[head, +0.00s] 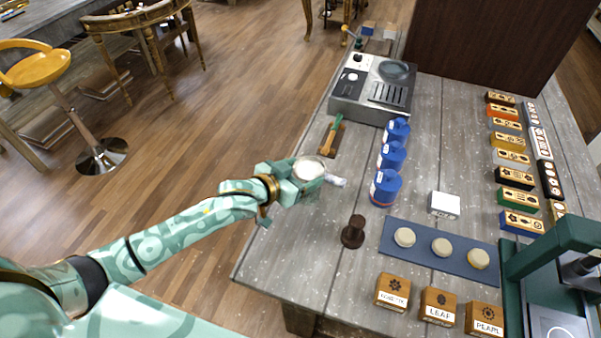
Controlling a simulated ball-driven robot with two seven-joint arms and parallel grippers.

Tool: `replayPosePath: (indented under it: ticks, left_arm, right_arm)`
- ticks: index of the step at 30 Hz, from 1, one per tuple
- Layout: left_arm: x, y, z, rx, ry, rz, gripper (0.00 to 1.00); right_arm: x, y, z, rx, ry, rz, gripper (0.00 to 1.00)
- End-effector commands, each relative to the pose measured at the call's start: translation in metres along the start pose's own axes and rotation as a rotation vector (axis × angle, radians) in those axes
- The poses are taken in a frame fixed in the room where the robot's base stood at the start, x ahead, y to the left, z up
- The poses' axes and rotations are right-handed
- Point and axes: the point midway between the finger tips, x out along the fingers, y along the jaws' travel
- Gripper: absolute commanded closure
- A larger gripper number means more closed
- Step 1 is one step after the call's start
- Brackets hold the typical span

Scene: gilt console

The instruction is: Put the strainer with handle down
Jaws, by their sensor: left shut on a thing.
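The strainer (309,168) is a small round piece with a pale, whitish bowl. A short pale piece (335,181), seemingly its handle, sticks out to the right of my fingers. My left gripper (303,184) is shut on the strainer near the left edge of the grey wooden table (290,255). The fingers hide part of the strainer, and I cannot tell how high it is above the tabletop. My right gripper is not in view.
Blue containers (385,187) stand right of the gripper, and a green-and-wood tool (331,137) lies beyond it. A dark stamp-like piece (353,232) stands nearer, beside a blue mat (430,253) with three pale discs. Bare tabletop shows below the gripper.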

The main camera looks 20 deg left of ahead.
Motion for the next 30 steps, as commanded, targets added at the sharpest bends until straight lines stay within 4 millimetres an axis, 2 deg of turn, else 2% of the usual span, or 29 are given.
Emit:
replayPosePath:
  ticks: [8,9,11,12,19,23,26,30]
  left_arm:
    - [0.002,0.0,0.005,0.0,0.0,-0.001,0.69]
    - [0.002,0.0,0.006,0.0,-0.001,-0.001,0.27]
    - [0.002,0.0,0.006,0.0,-0.001,-0.001,0.1]
    - [0.002,0.0,0.005,0.0,0.0,-0.001,0.08]
    - [0.002,0.0,0.005,0.0,0.0,-0.001,0.08]
    - [-0.003,0.0,-0.002,0.0,0.0,0.0,0.08]
    - [-0.021,0.0,0.0,-0.001,-0.004,0.0,0.08]
    - [-0.056,0.0,-0.001,0.0,-0.003,0.001,0.08]
  right_arm:
    - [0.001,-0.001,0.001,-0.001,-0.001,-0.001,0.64]
    - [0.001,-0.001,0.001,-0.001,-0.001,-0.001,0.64]
    - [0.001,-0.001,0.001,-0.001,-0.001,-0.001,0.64]
    - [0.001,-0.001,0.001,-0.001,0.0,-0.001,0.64]
    - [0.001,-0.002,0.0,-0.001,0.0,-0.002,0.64]
    - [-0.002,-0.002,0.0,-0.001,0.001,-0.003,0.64]
    - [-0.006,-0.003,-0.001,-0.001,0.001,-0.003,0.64]
    - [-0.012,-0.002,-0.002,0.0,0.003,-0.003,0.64]
